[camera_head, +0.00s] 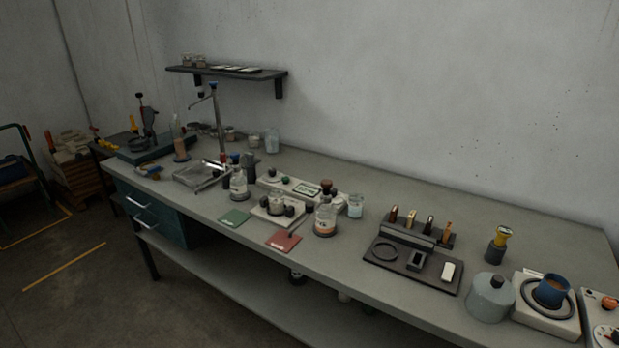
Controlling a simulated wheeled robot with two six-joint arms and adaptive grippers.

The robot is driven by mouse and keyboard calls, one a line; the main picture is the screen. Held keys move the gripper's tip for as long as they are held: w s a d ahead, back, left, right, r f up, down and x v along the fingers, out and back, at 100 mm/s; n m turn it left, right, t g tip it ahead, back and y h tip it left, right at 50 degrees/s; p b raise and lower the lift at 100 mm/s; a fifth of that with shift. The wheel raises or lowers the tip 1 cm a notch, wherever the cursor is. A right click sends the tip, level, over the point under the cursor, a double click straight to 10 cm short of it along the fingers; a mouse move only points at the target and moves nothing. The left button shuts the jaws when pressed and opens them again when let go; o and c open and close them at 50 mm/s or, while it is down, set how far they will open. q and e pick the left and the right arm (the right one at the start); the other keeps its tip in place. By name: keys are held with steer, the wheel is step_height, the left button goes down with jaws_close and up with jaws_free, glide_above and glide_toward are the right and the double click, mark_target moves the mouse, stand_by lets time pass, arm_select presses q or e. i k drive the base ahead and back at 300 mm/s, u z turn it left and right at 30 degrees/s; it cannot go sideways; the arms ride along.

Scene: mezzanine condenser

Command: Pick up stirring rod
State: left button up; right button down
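A long grey-green workbench (420,205) runs along the wall. A thin dark rod-like thing (296,241) shows at the red mat (283,241), close to the stoppered bottle (325,220); it is too small to tell surely whether it is the stirring rod. Neither of my grippers is in view.
A green mat (235,217), a small instrument (277,210) and a clear beaker (356,206) stand nearby. A tall tap (217,120) rises at left.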

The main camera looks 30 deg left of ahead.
mark_target(222, 157)
steer(key=u, duration=1.4)
